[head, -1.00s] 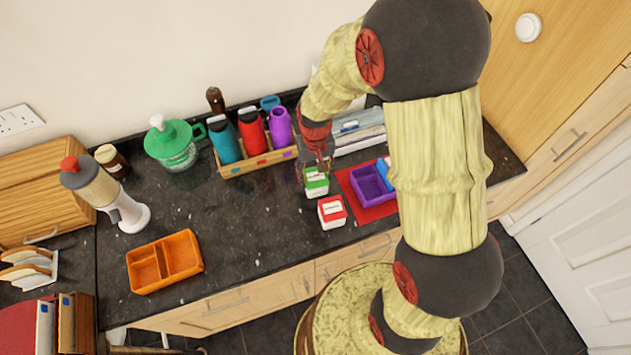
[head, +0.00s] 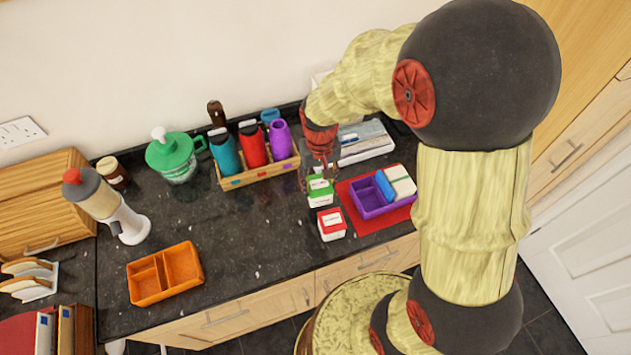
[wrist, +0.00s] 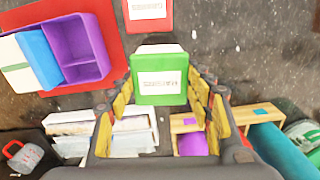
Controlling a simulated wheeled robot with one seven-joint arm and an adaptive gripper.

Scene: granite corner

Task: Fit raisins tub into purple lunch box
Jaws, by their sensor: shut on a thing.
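A white tub with a green lid (head: 320,192) is held between the fingers of my gripper (head: 318,172). In the wrist view the green-lidded tub (wrist: 160,80) sits upright between the fingertips, its label too blurred to read. I cannot tell whether it is lifted off the counter. The purple lunch box (head: 378,211) lies to the right on a red mat. Its left side shows empty compartments; a blue item (head: 384,186) and a whitish item (head: 402,182) fill its right side.
The red mat (head: 358,222) lies on the dark granite counter. A wooden rack (head: 240,180) with several colourful bottles stands behind left, and a pale stack (head: 365,140) behind right. An orange divided box (head: 150,296) is at the left front. The counter between is clear.

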